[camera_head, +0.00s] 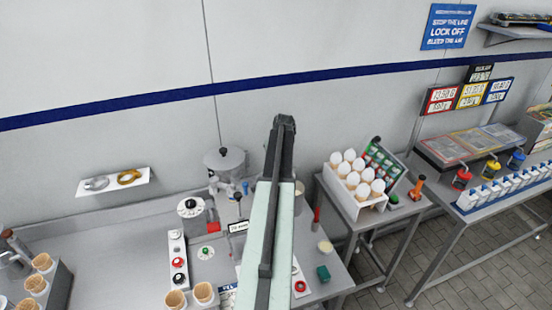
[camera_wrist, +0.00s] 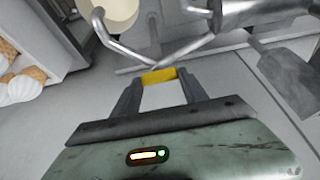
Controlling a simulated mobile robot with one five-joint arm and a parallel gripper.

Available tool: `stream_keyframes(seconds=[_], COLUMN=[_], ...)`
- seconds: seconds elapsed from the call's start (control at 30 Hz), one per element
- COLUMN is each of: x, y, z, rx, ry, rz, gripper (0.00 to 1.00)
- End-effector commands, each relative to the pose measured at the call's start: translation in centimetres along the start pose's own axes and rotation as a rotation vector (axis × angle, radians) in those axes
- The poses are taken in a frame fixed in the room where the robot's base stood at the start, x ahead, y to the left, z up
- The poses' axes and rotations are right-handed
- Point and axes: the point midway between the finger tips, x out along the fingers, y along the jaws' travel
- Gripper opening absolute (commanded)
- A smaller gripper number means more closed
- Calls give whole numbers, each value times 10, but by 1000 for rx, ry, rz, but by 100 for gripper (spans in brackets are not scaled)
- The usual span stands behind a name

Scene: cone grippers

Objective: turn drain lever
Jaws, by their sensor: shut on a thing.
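In the wrist view, my gripper (camera_wrist: 158,82) has its two dark fingers shut on a yellow grip (camera_wrist: 158,75), which lies across between the fingertips. Bent silver rods (camera_wrist: 128,46) meet or pass just beyond the yellow grip; whether they join it is not clear. I take the yellow grip to be the lever's handle. In the head view, my own arm rises through the middle and hides my gripper and the grip. A grey lidded metal vessel (camera_head: 225,166) stands left of the arm, against the wall.
A dark flat scoop-like tool (camera_wrist: 286,78) lies right of my gripper in the wrist view. A cream cylinder (camera_wrist: 122,10) is close at upper left. In the head view, a knob panel (camera_head: 178,255) and wafer cones (camera_head: 38,285) stand left; a white cone rack (camera_head: 345,202) stands right.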

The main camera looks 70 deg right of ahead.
Motion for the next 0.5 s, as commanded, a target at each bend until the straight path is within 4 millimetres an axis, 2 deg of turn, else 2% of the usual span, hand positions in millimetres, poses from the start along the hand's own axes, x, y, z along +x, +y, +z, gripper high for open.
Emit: stream_keyframes(seconds=[0.4,0.43,0.5], x=[0,0,0], y=[-2,-2,-2], z=[1,1,1], rx=[-8,-8,-8], ry=[-5,-5,-5], rz=[-6,-6,-6], gripper=[10,54,73])
